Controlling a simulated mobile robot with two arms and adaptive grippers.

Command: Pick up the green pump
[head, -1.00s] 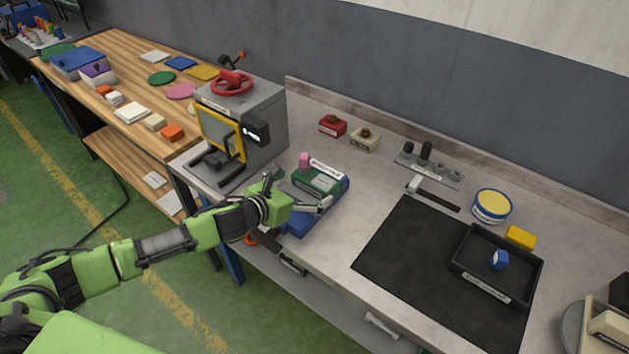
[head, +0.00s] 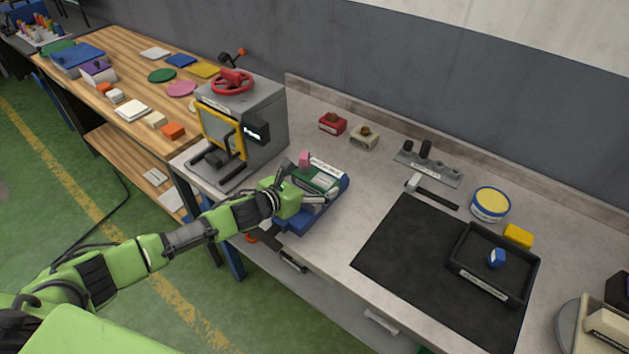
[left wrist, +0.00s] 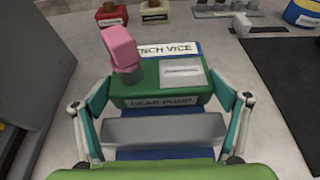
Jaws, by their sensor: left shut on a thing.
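The green pump (head: 319,179) has a pink block on top and sits in the blue bench vice (head: 294,222) near the bench's front edge. In the left wrist view the pump (left wrist: 160,96) carries a "gear pump" label, with a grey bar of the vice (left wrist: 165,128) just in front of it. My left gripper (head: 310,188) reaches in from the front left, and its fingers are shut on the pump's two sides. The left wrist view shows the fingers (left wrist: 163,91) at the left and right of the green body. My right gripper is not in view.
A grey machine with a red handwheel (head: 232,82) stands close left of the vice. Red (head: 332,124) and cream (head: 364,138) blocks lie behind. A black mat (head: 400,245) with a black tray (head: 488,290) lies to the right. Bare bench separates vice and mat.

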